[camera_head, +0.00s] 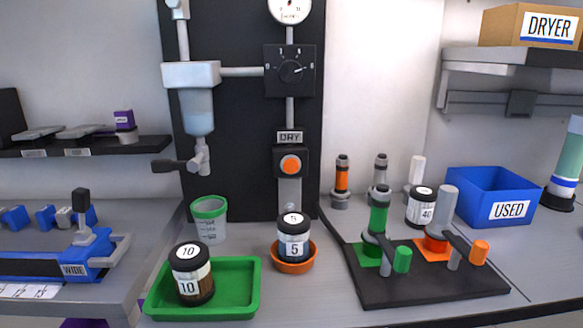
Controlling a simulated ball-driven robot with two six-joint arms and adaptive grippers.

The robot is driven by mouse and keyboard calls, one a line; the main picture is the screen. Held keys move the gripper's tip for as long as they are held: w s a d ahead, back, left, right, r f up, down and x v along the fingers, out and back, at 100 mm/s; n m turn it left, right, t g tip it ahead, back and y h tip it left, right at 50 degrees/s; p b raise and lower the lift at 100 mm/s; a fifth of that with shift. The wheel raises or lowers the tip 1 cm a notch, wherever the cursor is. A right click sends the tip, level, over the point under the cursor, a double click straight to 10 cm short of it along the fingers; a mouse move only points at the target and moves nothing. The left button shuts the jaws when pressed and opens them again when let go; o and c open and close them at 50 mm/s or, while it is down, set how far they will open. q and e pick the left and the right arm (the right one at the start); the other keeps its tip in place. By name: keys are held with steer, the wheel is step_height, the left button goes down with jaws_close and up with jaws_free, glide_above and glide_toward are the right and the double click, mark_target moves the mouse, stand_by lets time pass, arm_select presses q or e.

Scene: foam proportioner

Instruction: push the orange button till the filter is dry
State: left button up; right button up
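The orange button (291,165) sits in a dark square housing under a "DRY" label (290,137) on the black back panel. The filter seems to be the pale translucent bowl (197,112) under the grey block at the panel's upper left; I cannot tell whether it is wet or dry. A lever valve (183,163) hangs below it, above a clear cup with a green rim (209,219). Neither of my grippers is in view, and nothing touches the button.
A jar marked 5 (293,238) stands in an orange dish below the button. A jar marked 10 (192,275) stands in a green tray (241,283). A black board (385,291) with handled fittings lies right, near a blue "USED" bin (492,196). Space before the button is clear.

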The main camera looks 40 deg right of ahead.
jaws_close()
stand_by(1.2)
